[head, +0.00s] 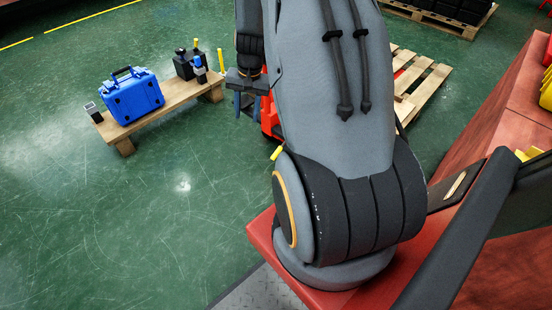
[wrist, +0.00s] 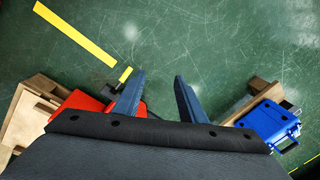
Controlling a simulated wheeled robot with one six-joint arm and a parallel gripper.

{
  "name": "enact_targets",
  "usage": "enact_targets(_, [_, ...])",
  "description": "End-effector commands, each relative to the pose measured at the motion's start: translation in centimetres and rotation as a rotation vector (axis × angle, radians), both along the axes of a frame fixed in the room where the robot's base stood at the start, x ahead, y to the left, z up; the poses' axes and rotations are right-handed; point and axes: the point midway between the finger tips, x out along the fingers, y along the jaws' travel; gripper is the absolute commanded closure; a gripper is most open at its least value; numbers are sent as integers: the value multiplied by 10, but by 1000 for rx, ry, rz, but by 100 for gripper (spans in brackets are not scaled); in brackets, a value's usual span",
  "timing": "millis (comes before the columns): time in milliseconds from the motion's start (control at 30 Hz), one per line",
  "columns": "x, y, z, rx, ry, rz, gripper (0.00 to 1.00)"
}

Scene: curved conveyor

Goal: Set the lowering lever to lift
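My gripper (wrist: 160,85) is open, its two blue-grey fingers apart with only green floor between them. In the head view my gripper (head: 246,104) hangs left of my arm, partly hidden by it. A red machine (wrist: 85,101) lies below and left of the fingers in the wrist view, partly behind the left finger. It also shows in the head view as a red strip (head: 268,116) behind my arm. A short yellow piece (wrist: 125,74) sticks out near a dark part beside the left finger. I cannot make out the lowering lever or its setting; my arm and fingers hide much of the machine.
A wooden bench (head: 170,103) at left carries a blue case (head: 132,97) and small dark devices; the case also shows in the wrist view (wrist: 268,122). A wooden pallet (head: 425,85) lies right of my arm. Open green floor lies at left.

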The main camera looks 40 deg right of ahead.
Motion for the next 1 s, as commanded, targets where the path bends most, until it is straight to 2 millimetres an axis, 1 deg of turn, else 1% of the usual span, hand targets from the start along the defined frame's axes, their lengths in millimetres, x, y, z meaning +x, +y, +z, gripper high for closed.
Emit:
enact_targets(33, [7,-22,-42,6,1,-62,63])
enact_targets(67, [10,-33,-59,9,-1,-98,63])
enact_targets(100, [13,-49,-82,13,-3,-143,63])
enact_targets(167, [16,-71,-116,16,-7,-212,63])
enact_targets(200, [18,-85,-138,20,-9,-257,63])
enact_targets(267, [18,-105,-168,22,-11,-317,63])
enact_targets(300, [17,-117,-187,23,-14,-355,63])
enact_targets(400, [15,-141,-224,27,-18,-431,63])
enact_targets(500, [11,-156,-249,28,-20,-482,63])
enact_targets(600, [10,-164,-261,28,-22,-509,63])
enact_targets(767, [11,-166,-276,29,-23,-518,63])
enact_targets(1000, [17,-165,-313,29,-22,-516,63])
